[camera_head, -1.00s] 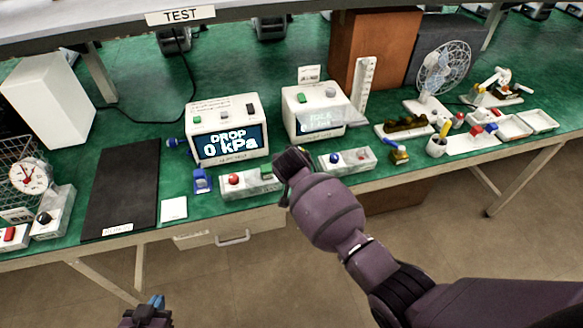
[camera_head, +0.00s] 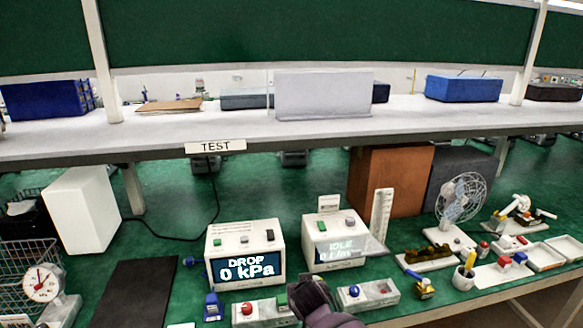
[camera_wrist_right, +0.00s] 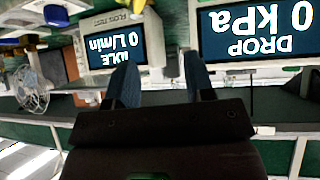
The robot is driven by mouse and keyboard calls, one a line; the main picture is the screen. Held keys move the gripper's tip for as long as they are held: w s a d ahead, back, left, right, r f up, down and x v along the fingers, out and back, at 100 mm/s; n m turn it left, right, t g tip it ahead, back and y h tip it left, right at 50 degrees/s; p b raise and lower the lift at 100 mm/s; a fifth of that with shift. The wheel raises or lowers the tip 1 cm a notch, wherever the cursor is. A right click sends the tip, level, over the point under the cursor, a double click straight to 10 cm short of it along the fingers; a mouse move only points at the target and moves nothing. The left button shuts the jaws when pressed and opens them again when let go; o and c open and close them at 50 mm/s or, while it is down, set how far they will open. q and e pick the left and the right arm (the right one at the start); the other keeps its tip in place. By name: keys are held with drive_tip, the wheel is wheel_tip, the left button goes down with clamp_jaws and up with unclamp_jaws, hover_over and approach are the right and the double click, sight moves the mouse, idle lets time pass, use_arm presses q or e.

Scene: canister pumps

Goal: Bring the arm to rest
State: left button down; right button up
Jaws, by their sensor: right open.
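My right gripper (camera_head: 312,296) is at the bottom middle of the head view, in front of the testers and beside the small trays at the bench's front. In the right wrist view its two fingers (camera_wrist_right: 160,80) are apart with nothing between them. My left gripper is out of view. The drop tester (camera_head: 245,254) reads "DROP 0 kPa". The flow tester (camera_head: 334,240) to its right reads "IDLE 0 L/min". Both displays also show upside down in the right wrist view.
A tray with a red ball (camera_head: 262,312) and a tray with a blue ball (camera_head: 368,294) lie on either side of my right gripper. A fan (camera_head: 460,200) stands at right, a white block (camera_head: 80,212) at left. A shelf (camera_head: 420,120) spans above the bench.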

wheel_tip(320, 180, up, 7)
drive_tip(key=n+t+y, duration=0.2)
drive_tip(key=t+y, duration=0.1)
drive_tip(key=s+d+f+t+b, duration=0.1)
drive_tip(key=s+d+f+t, duration=0.15)
drive_tip(key=s+d, duration=0.7)
use_arm(q)
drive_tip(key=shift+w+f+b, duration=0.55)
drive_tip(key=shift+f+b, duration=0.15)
drive_tip(key=shift+b, duration=0.3)
use_arm(e)
drive_tip(key=s+d+f+g+h, duration=0.1)
drive_tip(key=s+d+f, duration=0.3)
drive_tip(key=s, duration=0.4)
drive_tip(key=s+d+f+m+g+h, duration=0.1)
drive_tip(key=s+d+f, duration=0.4)
drive_tip(key=s, duration=0.3)
drive_tip(key=s+d+f+g+h, duration=0.1)
drive_tip(key=s+d+f, duration=0.4)
drive_tip(key=s, duration=0.3)
drive_tip(key=shift+s+m+g, duration=0.3)
drive_tip(key=shift+g, duration=0.05)
